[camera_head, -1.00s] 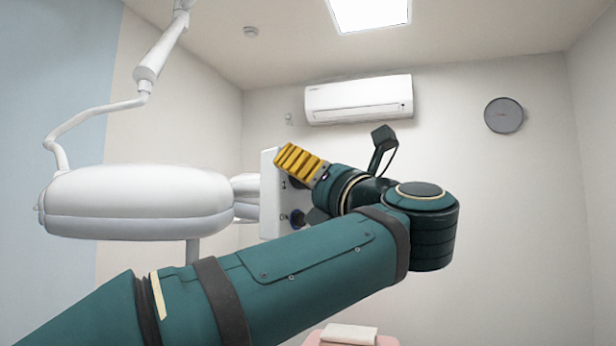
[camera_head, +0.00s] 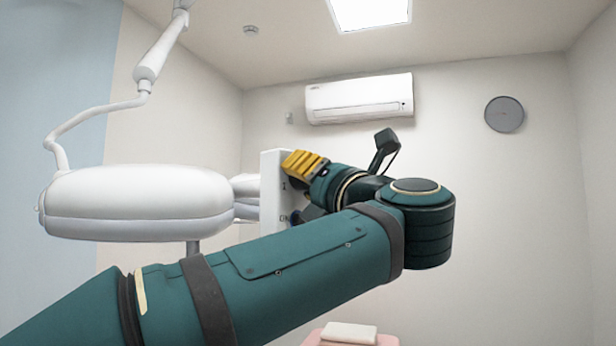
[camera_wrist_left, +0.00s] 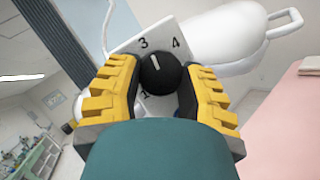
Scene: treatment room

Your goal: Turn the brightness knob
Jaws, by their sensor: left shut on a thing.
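A black round knob (camera_wrist_left: 160,73) with a white pointer line sits on the white panel (camera_wrist_left: 198,28) in the left wrist view. The line points up toward the space between the printed 3 and 4; a 1 shows below the knob. My left gripper (camera_wrist_left: 158,85) is shut on the knob, one yellow finger on each side. In the head view my left gripper (camera_head: 305,164) is at the face of the white panel (camera_head: 270,170) and hides this knob. A dark lower knob (camera_head: 297,215) on the panel is partly hidden by my arm. My right gripper is not in view.
The panel is joined to a white lamp head (camera_head: 140,200) on a jointed ceiling arm (camera_head: 150,65). A pink surface with a folded white towel (camera_head: 349,333) is low in the middle. The room right of my arm is clear.

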